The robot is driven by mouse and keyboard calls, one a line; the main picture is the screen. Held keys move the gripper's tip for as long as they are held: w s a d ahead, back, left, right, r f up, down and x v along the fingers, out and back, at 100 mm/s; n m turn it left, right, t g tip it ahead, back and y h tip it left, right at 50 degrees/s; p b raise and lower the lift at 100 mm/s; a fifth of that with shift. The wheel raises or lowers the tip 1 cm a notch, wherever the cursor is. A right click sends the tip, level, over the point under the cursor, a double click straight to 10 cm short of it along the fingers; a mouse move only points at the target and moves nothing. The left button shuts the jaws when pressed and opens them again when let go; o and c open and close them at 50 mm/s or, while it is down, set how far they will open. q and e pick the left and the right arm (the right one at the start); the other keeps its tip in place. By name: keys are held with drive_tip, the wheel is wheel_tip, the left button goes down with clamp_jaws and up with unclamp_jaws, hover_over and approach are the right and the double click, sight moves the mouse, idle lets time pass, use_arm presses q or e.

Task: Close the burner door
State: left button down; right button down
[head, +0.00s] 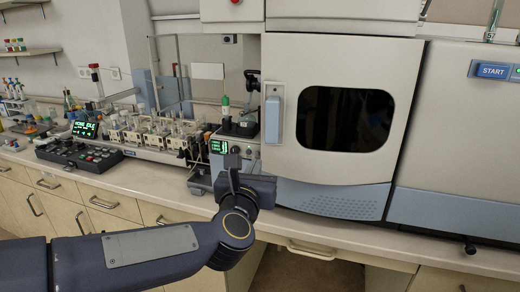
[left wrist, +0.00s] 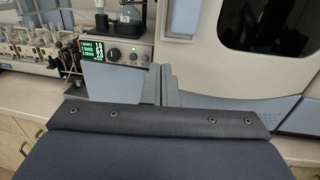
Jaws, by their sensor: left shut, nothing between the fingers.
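The burner door (head: 400,70) is the large off-white panel with a dark window (head: 346,120) and an upright light-blue handle (head: 273,114) on its left side. It looks flush with the spectrometer's front, though a small gap would be hard to tell. Part of the door and its dark window (left wrist: 262,25) also show at upper right in the left wrist view. My left gripper (head: 234,160) is shut and empty, pointing up, below and left of the handle and apart from it. My right gripper is out of view.
A control box with a green display (head: 219,146) stands behind my left gripper. A sampler with vials (head: 150,130) and a black keypad unit (head: 78,153) are on the bench to the left. A START panel (head: 492,71) is at the right. The bench's front strip (head: 340,232) is clear.

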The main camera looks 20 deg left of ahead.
sight(262, 144)
use_arm(q)
drive_tip(key=w, duration=0.2)
drive_tip(key=w+p, duration=0.1)
drive_tip(key=w, duration=0.5)
drive_tip(key=shift+w+a, duration=0.25)
drive_tip(key=shift+a, duration=0.15)
drive_tip(key=shift+w+f, duration=0.15)
drive_tip(key=shift+w, duration=0.15)
drive_tip(key=w+b, duration=0.2)
drive_tip(key=w, duration=0.2)
drive_tip(key=shift+a+b, duration=0.25)
drive_tip(key=shift+b, duration=0.15)
drive_tip(key=shift+w+a+r, duration=0.1)
drive_tip(key=shift+r, duration=0.35)
drive_tip(key=shift+a, duration=0.1)
